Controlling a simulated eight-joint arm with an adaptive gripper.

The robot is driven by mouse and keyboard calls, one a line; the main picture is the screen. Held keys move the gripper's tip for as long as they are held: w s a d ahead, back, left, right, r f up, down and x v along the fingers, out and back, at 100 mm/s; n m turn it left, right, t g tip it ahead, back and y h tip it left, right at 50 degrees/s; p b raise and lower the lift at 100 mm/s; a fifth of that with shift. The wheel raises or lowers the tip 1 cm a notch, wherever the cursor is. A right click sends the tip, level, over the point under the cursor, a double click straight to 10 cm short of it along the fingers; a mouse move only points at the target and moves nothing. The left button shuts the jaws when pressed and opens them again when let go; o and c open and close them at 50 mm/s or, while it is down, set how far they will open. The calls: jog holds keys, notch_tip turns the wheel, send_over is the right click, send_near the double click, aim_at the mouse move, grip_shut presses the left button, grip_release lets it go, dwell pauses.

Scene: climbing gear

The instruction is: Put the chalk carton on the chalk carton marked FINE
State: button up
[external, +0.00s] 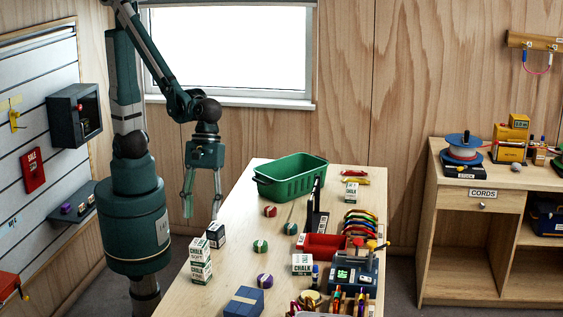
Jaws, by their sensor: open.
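My gripper (201,212) hangs open and empty, pointing down, near the left edge of the table and above the cartons there. A white and green carton stack or tall carton (201,262) stands upright at the table's left edge; its small lettering seems to include SOFT and FINE, but I cannot read it surely. A dark blue and white carton (216,235) stands just behind it to the right. A white carton lettered CHALK (302,264) is mid-table, and a small white and green carton (351,192) stands at the back right.
A green basket (290,178) stands at the back. A red tray (323,247), a dark device with a display (354,272) and colored carabiners (360,222) crowd the right. Tape rolls (260,247) and a blue box (244,302) lie mid-table and in front. The back-left tabletop is clear.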

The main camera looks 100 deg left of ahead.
jog(key=a+r+m+t+y, duration=0.1)
jog(key=a+r+m+t, duration=0.1)
jog(key=a+m, duration=0.4)
jog(key=a+r+m+t+y, duration=0.2)
jog(key=a+r+m, duration=0.3)
jog(key=a, duration=1.2)
jog(key=a+r+m+t+y, duration=0.1)
jog(key=a+r+m+t, duration=0.2)
jog(key=a+m, duration=0.4)
jog(key=a+r, duration=0.1)
jog(key=a, duration=0.4)
